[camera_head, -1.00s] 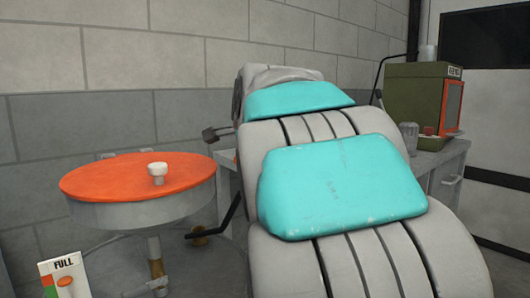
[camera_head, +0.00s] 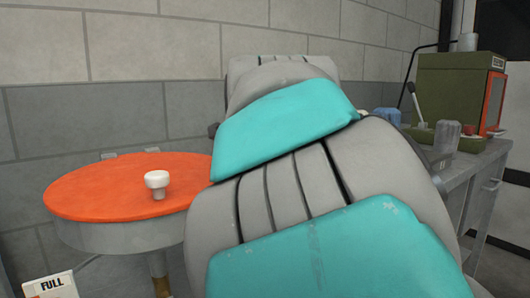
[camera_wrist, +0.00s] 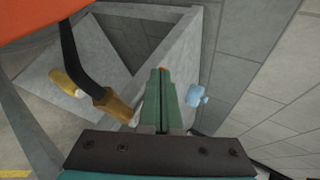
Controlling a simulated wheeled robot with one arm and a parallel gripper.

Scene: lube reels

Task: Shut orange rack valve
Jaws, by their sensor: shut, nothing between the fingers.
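My gripper (camera_wrist: 163,78) shows in the wrist view, its green fingers shut together and empty. A black bent lever (camera_wrist: 72,55) with a tan handle (camera_wrist: 112,104) lies left of the fingers, apart from them. An orange surface (camera_wrist: 35,15) fills the top left corner there; a small orange spot shows just beyond the fingertips. I cannot tell which of these, if any, belongs to the orange rack valve. In the head view my arm hides the middle, and my gripper is out of sight.
A drum with an orange lid (camera_head: 100,190) and white knob (camera_head: 157,183) stands left. A FULL gauge (camera_head: 50,287) is below it. A green machine (camera_head: 445,95) stands on a grey bench (camera_head: 480,175) at right. A light-blue part (camera_wrist: 195,95) is right of my fingers.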

